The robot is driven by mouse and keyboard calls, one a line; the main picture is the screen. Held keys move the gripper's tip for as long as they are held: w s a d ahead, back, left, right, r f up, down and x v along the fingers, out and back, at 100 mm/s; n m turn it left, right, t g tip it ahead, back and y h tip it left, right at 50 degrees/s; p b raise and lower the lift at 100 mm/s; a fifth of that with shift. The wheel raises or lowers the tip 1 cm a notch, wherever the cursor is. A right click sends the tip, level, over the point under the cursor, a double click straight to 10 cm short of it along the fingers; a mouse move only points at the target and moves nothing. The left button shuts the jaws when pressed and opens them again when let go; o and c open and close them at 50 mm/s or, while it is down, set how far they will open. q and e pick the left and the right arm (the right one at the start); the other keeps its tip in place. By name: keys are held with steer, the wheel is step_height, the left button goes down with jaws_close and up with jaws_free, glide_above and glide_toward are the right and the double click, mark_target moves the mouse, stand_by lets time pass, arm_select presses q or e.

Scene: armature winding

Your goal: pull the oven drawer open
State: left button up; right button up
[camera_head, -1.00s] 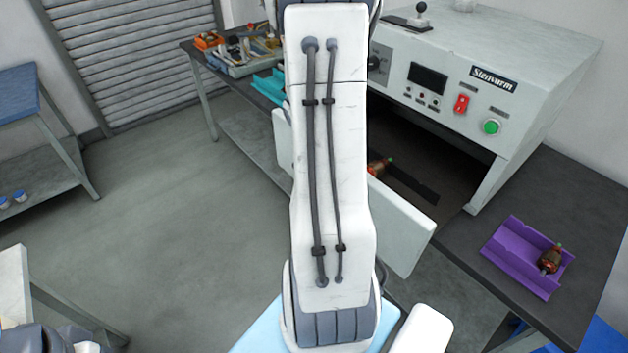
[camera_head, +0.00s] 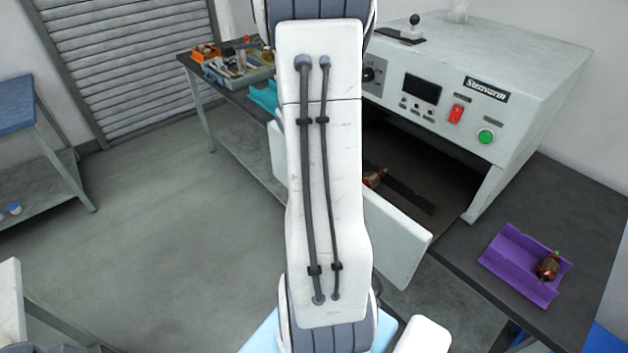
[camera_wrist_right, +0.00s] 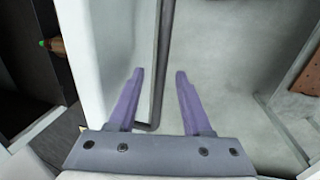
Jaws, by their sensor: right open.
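The oven (camera_head: 520,75) is a white cabinet with a control panel on a dark table. Its drawer stands partly out, with a white front panel (camera_head: 398,238) crossing behind my arm. The drawer front (camera_wrist_right: 90,50) also shows at the left of the right wrist view, with a dark bar handle (camera_wrist_right: 160,60) along it. My right gripper (camera_wrist_right: 160,72) is open, its two purple fingers on either side of the handle in the picture. I cannot tell whether they touch it. In the head view my arm hides this gripper. My left gripper is not in view.
A red-brown armature (camera_head: 374,179) lies inside the drawer. A purple tray (camera_head: 505,258) with another armature (camera_head: 548,266) sits on the table at right. Bins and parts (camera_head: 235,65) stand at the back left. Open floor (camera_head: 180,220) lies left of the drawer.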

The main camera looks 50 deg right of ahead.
step_height(320, 180, up, 9)
steer(key=a, duration=0.1)
steer(key=shift+w+a+r, duration=0.15)
steer(key=shift+w+a, duration=0.05)
steer(key=shift+a, duration=0.2)
steer(key=w+a+n+t, duration=0.1)
steer(key=w+a+n, duration=0.3)
steer(key=a, duration=0.9)
steer(key=s+a+n+y, duration=0.2)
steer(key=a+n, duration=0.1)
steer(key=a, duration=1.4)
steer(key=s+a+n+y, duration=0.1)
steer(key=s+a+n, duration=0.1)
steer(key=s+a, duration=0.5)
steer(key=shift+s+a+f+n+g, duration=0.3)
steer(key=shift+s+n, duration=0.1)
steer(key=shift+s, duration=0.45)
